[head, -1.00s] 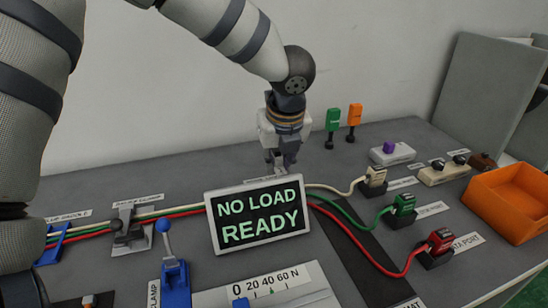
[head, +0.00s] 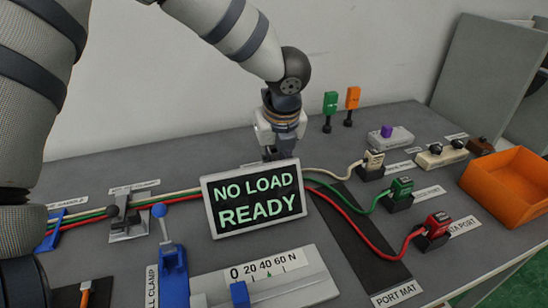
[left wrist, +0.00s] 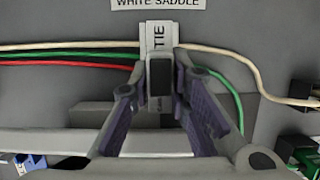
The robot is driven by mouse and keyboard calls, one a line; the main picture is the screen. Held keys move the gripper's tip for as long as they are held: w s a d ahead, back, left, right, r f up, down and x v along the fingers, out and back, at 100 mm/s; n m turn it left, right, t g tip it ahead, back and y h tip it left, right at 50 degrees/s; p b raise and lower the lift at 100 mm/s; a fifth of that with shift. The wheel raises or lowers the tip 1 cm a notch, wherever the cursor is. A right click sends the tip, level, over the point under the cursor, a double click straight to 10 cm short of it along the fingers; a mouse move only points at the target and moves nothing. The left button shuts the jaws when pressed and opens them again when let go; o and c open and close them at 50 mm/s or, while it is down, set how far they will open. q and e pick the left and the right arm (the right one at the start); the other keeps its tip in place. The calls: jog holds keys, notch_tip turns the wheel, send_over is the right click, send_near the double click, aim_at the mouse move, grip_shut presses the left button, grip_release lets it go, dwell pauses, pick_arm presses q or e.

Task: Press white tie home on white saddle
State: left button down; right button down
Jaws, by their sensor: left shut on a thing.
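My left gripper (head: 276,156) is low over the bench behind the display, which hides its fingertips in the head view. In the left wrist view my left gripper (left wrist: 159,88) is shut on the white tie (left wrist: 157,36), a pale piece lettered TIE with a dark block at its near end. The tie lies across the white cable (left wrist: 215,48), in front of the WHITE SADDLE label (left wrist: 158,4). The white saddle itself is hidden under the tie, so I cannot tell whether the tie is fully seated. My right gripper is not in view.
The NO LOAD READY display (head: 254,198) stands close in front of the gripper. Red and green cables run to plugs at the right. A blue clamp lever (head: 167,245) stands front left, a force gauge (head: 268,280) in front, and an orange bin (head: 512,195) at right.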

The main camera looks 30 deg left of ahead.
pick_arm(q)
jog(key=shift+f, duration=0.1)
jog(key=shift+f, duration=0.75)
jog(key=shift+s+f, duration=0.1)
jog(key=shift+f, duration=0.05)
